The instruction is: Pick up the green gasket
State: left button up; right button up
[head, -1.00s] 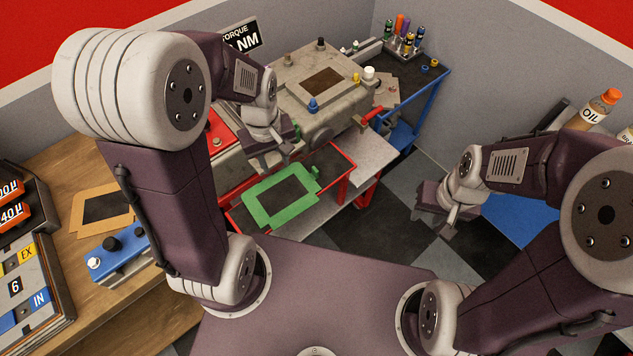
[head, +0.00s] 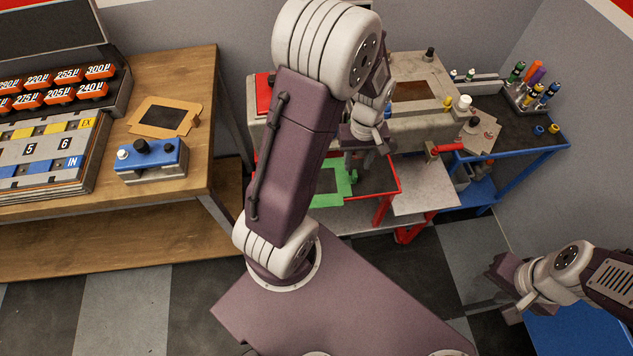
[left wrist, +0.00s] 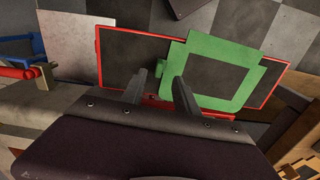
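The green gasket (head: 333,190) is a flat frame with an open middle, lying over the red-rimmed tray (head: 398,179). In the head view my left arm hides part of it. My left gripper (head: 366,160) is above the tray, close to the gasket's far right side. In the left wrist view the gasket (left wrist: 192,72) is at the right of the fingers, with a small green tab between them. There the left gripper (left wrist: 160,82) is open, its fingers apart. My right gripper (head: 487,290) hangs at the lower right, far from the gasket; its opening is unclear.
A grey machine block (head: 425,128) stands just behind the tray. A red-handled part (head: 446,149) and a blue cart (head: 515,156) are to its right. A wooden bench (head: 190,80) on the left holds a tan gasket (head: 190,124) and a blue block (head: 150,172).

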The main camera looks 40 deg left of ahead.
aim_at(355, 172)
pick_arm(q)
jog(key=shift+d+f, duration=0.1)
jog(key=shift+f, duration=0.4)
jog(key=f, duration=0.5)
jog(key=shift+w+f, duration=0.2)
jog(key=shift+w, duration=0.05)
jog(key=shift+a, duration=0.2)
grip_shut()
